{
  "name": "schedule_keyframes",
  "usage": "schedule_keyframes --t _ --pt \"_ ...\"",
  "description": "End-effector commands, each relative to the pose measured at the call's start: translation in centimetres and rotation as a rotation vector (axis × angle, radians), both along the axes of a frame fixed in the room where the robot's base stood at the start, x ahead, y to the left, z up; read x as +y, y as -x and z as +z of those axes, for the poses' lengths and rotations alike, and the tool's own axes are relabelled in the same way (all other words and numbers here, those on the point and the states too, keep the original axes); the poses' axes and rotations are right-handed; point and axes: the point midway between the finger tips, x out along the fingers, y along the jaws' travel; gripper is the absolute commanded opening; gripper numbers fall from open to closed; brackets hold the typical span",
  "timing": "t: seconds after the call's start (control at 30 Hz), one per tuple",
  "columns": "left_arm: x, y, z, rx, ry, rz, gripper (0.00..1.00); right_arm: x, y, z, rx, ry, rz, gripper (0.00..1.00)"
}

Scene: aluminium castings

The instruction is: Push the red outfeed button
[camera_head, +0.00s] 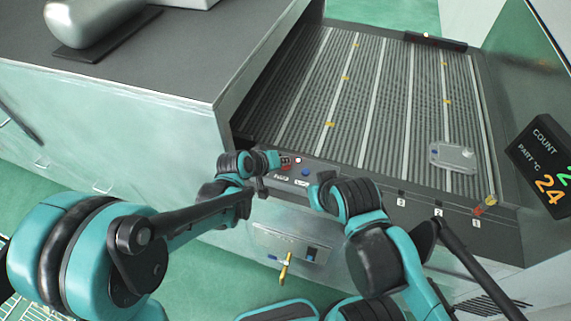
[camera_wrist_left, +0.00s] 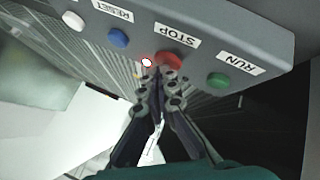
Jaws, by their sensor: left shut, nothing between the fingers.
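The red button (camera_wrist_left: 170,59), labelled STOP, sits on a grey control panel (camera_wrist_left: 230,35) in the left wrist view. The shut, empty fingertips of my left gripper (camera_wrist_left: 160,76) are right at its lower edge and overlap it; I cannot tell whether they touch it. In the head view my left gripper (camera_head: 277,162) is at the panel on the conveyor's front edge and hides much of the red button. My right arm ends near the front edge, with its gripper (camera_head: 322,184) too hidden to judge.
A green RUN button (camera_wrist_left: 217,81), a blue RESET button (camera_wrist_left: 118,37) and a white button (camera_wrist_left: 73,20) flank the red one. A grey casting (camera_head: 452,156) lies on the ribbed conveyor (camera_head: 385,90) at right. A count display (camera_head: 545,160) stands at far right.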

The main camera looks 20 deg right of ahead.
Motion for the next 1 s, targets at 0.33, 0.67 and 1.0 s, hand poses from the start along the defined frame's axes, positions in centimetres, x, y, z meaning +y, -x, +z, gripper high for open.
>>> schedule_keyframes --t 0.33,0.67,1.0 --pt "0.0 0.0 1.7 0.0 0.0 0.0 0.0 0.0 0.0 1.1 0.0 0.0 0.0 0.0" --pt "0.0 0.0 1.7 0.0 0.0 0.0 0.0 0.0 0.0 1.1 0.0 0.0 0.0 0.0" --pt "0.0 0.0 4.7 0.0 0.0 0.0 0.0 0.0 0.0 3.3 0.0 0.0 0.0 0.0"
